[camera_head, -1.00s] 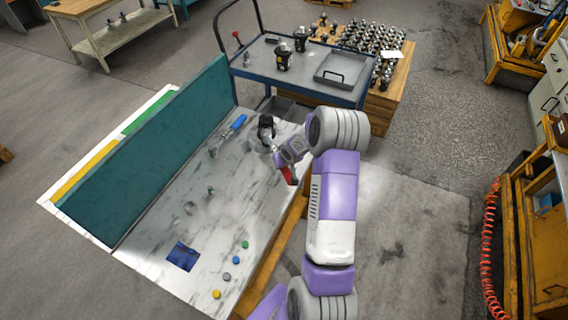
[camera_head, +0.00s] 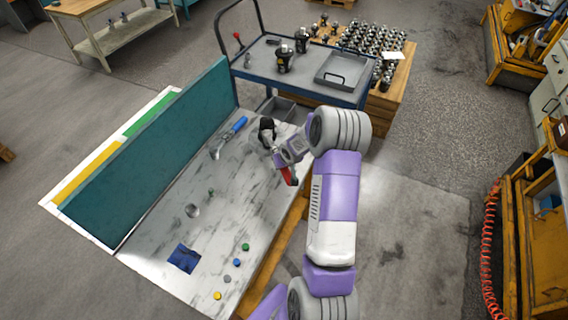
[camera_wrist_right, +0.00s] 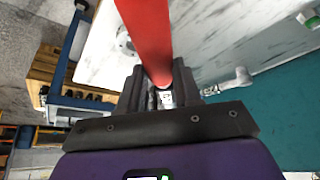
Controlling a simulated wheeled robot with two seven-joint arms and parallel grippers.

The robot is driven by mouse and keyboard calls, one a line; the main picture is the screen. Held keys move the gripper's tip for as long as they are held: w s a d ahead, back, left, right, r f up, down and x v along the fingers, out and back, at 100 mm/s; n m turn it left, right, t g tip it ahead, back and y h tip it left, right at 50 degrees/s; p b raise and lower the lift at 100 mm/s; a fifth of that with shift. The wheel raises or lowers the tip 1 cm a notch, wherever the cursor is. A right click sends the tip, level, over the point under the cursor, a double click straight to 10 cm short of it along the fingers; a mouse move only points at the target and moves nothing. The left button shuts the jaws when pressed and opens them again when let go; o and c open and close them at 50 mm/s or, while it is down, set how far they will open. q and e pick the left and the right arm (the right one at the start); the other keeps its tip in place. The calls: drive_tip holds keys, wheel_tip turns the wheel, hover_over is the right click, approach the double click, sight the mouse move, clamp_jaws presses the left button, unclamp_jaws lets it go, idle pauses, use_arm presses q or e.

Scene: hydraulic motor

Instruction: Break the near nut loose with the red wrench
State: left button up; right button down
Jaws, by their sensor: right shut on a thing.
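The red wrench (camera_head: 288,175) is in my right gripper (camera_head: 279,160), over the near right edge of the bench. In the right wrist view its red handle (camera_wrist_right: 148,35) runs up and away from between the fingers of my right gripper (camera_wrist_right: 160,95), which are shut on it. A black and grey motor-like part (camera_head: 267,129) stands on the bench just left of the gripper. The near nut and the wrench's jaw cannot be made out, so I cannot tell whether they touch. My left gripper is not in view.
A blue-handled wrench (camera_head: 231,135) lies on the marble-look bench (camera_head: 225,190) near the teal back panel (camera_head: 150,160). Coloured buttons and a dark blue square (camera_head: 183,258) are toward the near end. A blue cart (camera_head: 300,75) with a grey tray (camera_head: 340,70) stands behind.

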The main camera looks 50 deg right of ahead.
drive_tip(key=shift+w+a+r, duration=0.15)
drive_tip(key=shift+a, duration=0.3)
drive_tip(key=shift+r, duration=0.15)
drive_tip(key=shift+d+r+p, duration=0.25)
drive_tip(key=shift+r+p, duration=0.25)
drive_tip(key=shift+p, duration=0.05)
drive_tip(key=shift+d+r+p, duration=0.1)
drive_tip(key=shift+r+p, duration=0.85)
drive_tip(key=shift+r, duration=0.4)
